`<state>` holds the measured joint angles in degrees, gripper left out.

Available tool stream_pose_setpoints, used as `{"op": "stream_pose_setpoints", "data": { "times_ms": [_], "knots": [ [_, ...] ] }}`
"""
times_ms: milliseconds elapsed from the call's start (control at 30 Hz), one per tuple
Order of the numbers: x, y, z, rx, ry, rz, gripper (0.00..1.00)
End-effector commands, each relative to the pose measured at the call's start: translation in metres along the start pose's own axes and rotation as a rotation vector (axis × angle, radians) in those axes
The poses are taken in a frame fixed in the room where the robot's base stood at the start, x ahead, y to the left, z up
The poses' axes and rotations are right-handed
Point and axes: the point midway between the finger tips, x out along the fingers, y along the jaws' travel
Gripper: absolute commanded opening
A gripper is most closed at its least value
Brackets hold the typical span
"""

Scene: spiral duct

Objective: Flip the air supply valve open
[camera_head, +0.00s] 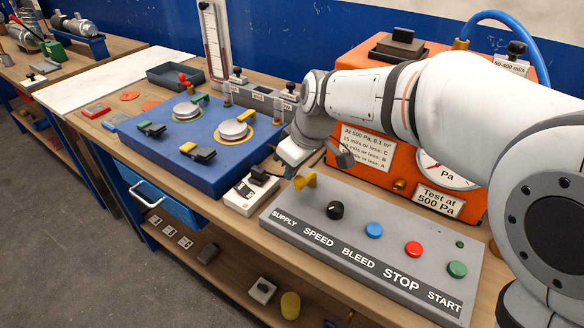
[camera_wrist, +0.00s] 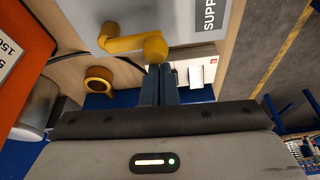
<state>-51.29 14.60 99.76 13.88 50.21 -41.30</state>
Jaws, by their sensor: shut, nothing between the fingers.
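The air supply valve is a yellow lever handle (camera_head: 305,181) at the left end of the grey control panel (camera_head: 345,268), by the SUPPLY label. In the wrist view the yellow handle (camera_wrist: 130,43) lies across the upper middle, with a rounded knob at its right end. My gripper (camera_wrist: 158,68) is shut and empty. Its dark fingertips are right by the knob; I cannot tell whether they touch it. In the head view my wrist is above and behind the handle, and the fingers are hard to make out.
The panel also has a black knob (camera_head: 335,210) and blue, red and green buttons. The orange test box (camera_head: 440,110) stands close behind. A white device (camera_head: 250,190) and a blue fixture (camera_head: 170,160) are to the left. A yellow ring (camera_wrist: 98,80) lies below the handle in the wrist view.

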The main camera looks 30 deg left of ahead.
Motion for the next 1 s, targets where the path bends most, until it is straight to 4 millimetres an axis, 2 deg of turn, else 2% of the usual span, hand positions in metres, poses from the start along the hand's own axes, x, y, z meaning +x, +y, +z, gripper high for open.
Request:
{"op": "stream_pose_setpoints", "data": {
  "times_ms": [233,433,700,900,1000],
  "knots": [
    [0.001,0.001,-0.006,0.002,-0.003,0.000,0.00],
    [0.011,0.000,-0.039,0.005,-0.004,0.001,0.00],
    [-0.052,0.002,-0.037,0.006,0.003,0.005,0.00],
    [-0.079,0.003,-0.037,0.007,0.001,0.004,0.00],
    [-0.085,0.003,-0.036,0.007,-0.001,0.002,0.00]
  ]
}}
